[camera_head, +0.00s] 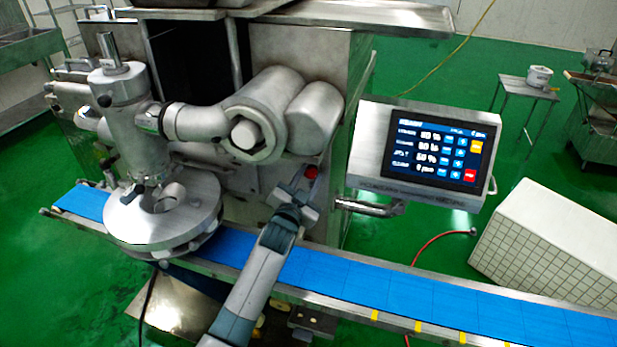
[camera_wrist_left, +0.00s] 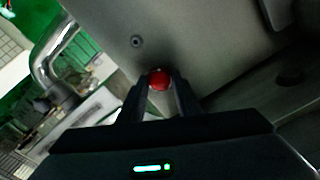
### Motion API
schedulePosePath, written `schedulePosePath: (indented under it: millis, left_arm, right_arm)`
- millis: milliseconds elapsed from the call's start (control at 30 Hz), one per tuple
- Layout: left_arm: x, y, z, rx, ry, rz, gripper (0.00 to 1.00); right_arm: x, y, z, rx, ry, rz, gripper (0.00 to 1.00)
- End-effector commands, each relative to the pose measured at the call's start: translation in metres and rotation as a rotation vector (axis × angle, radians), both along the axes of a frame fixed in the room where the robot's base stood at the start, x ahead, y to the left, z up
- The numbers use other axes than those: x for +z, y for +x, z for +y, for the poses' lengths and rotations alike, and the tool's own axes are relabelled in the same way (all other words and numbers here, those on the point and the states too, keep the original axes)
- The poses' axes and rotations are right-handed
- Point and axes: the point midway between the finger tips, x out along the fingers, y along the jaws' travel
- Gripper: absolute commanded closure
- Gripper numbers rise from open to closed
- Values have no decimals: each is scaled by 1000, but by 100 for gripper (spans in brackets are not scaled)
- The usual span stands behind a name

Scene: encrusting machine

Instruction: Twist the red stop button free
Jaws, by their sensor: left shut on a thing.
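The red stop button (camera_head: 311,172) is on the front face of the steel machine, under the thick round housing. In the left wrist view the red button (camera_wrist_left: 159,79) sits between the tips of my left gripper (camera_wrist_left: 160,88). The two dark fingers are shut on its sides. In the head view my left gripper (camera_head: 305,192) reaches up to the button from below and hides part of it. My right gripper is not in view.
A blue conveyor belt (camera_head: 345,280) runs across below my left arm. A touch-screen panel (camera_head: 435,150) stands to the right of the button, with a bent metal handle (camera_head: 370,207) beneath it. A round steel forming head (camera_head: 163,215) stands at the left.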

Motion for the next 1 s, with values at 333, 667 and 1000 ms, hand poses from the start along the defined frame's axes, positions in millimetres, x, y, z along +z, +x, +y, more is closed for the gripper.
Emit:
schedulePosePath:
  millis: [333,667,1000]
  left_arm:
    - [6,2,0,0,6,-13,92]
    - [4,1,0,0,6,-8,51]
    - [1,-6,3,1,7,-7,51]
  right_arm:
    - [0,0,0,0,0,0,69]
    - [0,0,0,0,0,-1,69]
    - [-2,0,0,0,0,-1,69]
